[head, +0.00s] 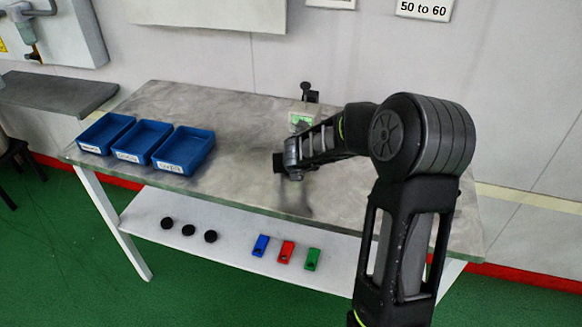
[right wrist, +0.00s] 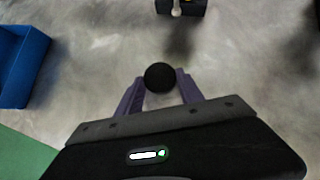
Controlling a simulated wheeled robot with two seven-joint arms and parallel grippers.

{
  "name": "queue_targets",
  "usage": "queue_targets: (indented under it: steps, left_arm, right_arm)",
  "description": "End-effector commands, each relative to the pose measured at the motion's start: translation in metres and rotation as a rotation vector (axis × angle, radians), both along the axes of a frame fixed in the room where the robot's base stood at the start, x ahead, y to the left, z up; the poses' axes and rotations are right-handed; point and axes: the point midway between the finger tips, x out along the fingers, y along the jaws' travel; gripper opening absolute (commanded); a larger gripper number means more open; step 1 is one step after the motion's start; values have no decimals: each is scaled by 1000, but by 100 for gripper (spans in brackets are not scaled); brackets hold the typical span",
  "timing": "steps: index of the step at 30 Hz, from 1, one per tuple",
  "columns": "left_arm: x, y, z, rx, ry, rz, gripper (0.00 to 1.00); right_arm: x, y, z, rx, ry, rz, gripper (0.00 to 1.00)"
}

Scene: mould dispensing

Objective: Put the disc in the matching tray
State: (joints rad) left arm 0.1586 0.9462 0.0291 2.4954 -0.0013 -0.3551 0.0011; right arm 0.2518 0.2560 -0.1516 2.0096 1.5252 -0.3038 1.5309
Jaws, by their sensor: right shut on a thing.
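My right gripper (right wrist: 160,84) is shut on a black disc (right wrist: 160,74), which sits between the purple finger tips in the right wrist view. In the head view my right gripper (head: 284,166) is above the middle of the grey table (head: 250,115), right of the trays. Three blue trays stand in a row on the table's left: a left tray (head: 92,149), a middle tray (head: 129,157) and a right tray (head: 172,168). Each has a white front label, too small to read surely. All look empty. My left gripper is not in view.
A small gauge stand with a green display (head: 302,117) stands behind my right gripper. Three black discs (head: 188,230) and blue, red and green blocks (head: 287,251) lie on the lower shelf. A wall sign (head: 424,9) reads "50 to 60". The table between trays and gripper is clear.

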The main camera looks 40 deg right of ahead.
Motion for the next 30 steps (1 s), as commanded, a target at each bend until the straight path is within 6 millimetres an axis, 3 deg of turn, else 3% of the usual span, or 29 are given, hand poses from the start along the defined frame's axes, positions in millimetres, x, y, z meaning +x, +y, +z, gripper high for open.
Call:
queue_targets:
  steps: [9, 10, 18, 30]
  left_arm:
    - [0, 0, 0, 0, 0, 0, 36]
    - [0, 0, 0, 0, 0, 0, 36]
    - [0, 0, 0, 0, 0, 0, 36]
    - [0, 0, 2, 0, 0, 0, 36]
  right_arm:
    - [0, 0, 0, 0, 0, 0, 5]
    - [0, 0, 0, 0, 0, 0, 46]
    - [0, 0, 0, 0, 0, 0, 68]
    - [-3, 2, 6, -1, -2, 0, 69]
